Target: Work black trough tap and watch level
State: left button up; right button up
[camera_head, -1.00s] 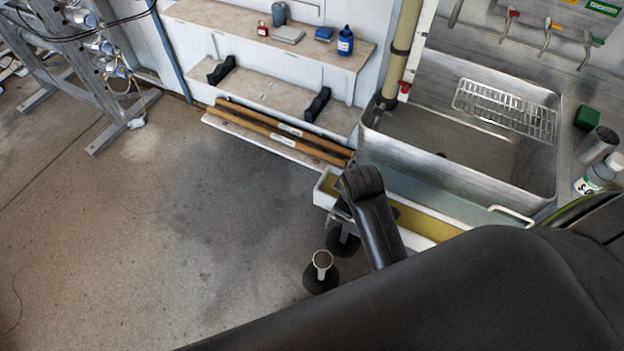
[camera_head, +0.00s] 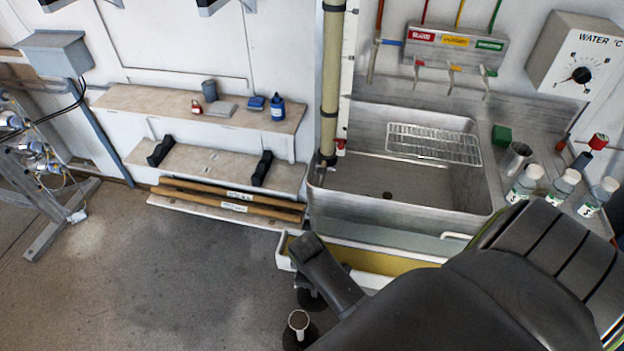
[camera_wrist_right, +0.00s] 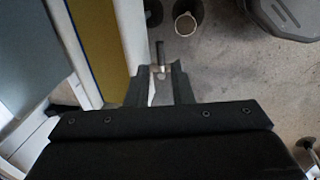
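The long white trough (camera_head: 372,280) with a yellow inside lies below the steel sink. In the right wrist view its yellow inside (camera_wrist_right: 104,40) and pale end wall are at the left. A small dark upright stem (camera_wrist_right: 160,50), perhaps the black tap, stands beside that wall. My right gripper (camera_wrist_right: 158,76) is right at it, fingers apart with a small metallic piece between the tips. Whether they press on it I cannot tell. In the head view my black right arm covers this spot. No clear liquid level shows. My left gripper is in neither view.
The steel sink (camera_head: 345,205) has a wire rack (camera_head: 433,143). Coloured taps (camera_head: 450,70) and a water dial (camera_head: 580,75) are on the wall. Several white-capped bottles (camera_head: 563,186) stand at right. Low shelves (camera_head: 215,107) are at left. A metal cup-like post (camera_wrist_right: 185,24) stands near my gripper.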

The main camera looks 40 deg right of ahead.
jog(key=f, duration=0.5)
jog(key=w+d+f+b, duration=0.1)
jog(key=f, duration=0.1)
jog(key=shift+f, duration=0.2)
grip_shut()
